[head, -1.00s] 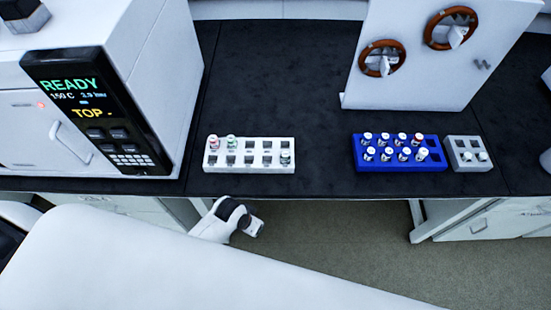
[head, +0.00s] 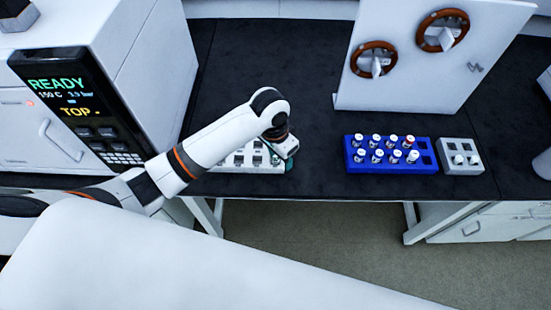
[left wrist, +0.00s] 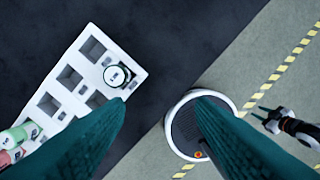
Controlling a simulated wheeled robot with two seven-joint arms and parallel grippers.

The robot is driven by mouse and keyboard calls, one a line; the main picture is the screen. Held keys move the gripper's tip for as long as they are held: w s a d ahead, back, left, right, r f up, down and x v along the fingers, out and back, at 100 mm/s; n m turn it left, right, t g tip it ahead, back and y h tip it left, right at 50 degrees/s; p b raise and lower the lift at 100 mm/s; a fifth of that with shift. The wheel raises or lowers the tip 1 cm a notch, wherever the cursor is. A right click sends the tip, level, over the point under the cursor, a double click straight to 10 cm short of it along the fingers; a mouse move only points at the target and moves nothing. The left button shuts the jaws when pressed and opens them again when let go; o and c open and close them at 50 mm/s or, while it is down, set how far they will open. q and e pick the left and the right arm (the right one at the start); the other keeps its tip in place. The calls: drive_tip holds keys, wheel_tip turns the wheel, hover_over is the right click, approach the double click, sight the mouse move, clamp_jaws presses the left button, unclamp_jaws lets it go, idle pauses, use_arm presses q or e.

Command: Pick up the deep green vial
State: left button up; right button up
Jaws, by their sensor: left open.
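In the left wrist view the deep green vial (left wrist: 117,75) stands upright in a corner slot of the white rack (left wrist: 137,75). Its white cap has a dark green edge. My left gripper (left wrist: 160,103) is open and empty, its dark teal fingers apart. Its left fingertip appears close to the vial; the vial is not between the fingers. In the head view the left gripper (head: 288,158) hangs over the right end of the rack (head: 262,168), and the arm hides the vial. What seems to be my right gripper (left wrist: 264,113) shows small over the floor.
A pale green vial (left wrist: 14,138) and a pink vial (left wrist: 9,156) sit at the rack's other end. A blue rack (head: 430,165) with several vials and a grey rack (head: 462,169) stand right. A white panel (head: 400,90) stands behind. Dark bench between racks is clear.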

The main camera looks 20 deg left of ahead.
use_arm(q)
wheel_tip(320, 180, up, 3)
drive_tip(key=y, duration=0.1)
hover_over(275, 160)
drive_tip(key=w+a, duration=0.1)
drive_tip(key=shift+g, duration=0.3)
wheel_tip(275, 160, down, 6)
drive_tip(key=shift+p, duration=0.55)
drive_tip(key=shift+w+d+f+p, duration=0.1)
drive_tip(key=shift+f+p, duration=0.05)
drive_tip(key=shift+f, duration=0.8)
drive_tip(key=shift+d+f+p, duration=0.15)
drive_tip(key=shift+f+p, duration=0.05)
drive_tip(key=shift+f, duration=0.7)
drive_tip(key=shift+w+d+f+p, duration=0.1)
drive_tip(key=shift+f+p, duration=0.05)
drive_tip(key=shift+f, duration=0.8)
drive_tip(key=c, duration=1.1)
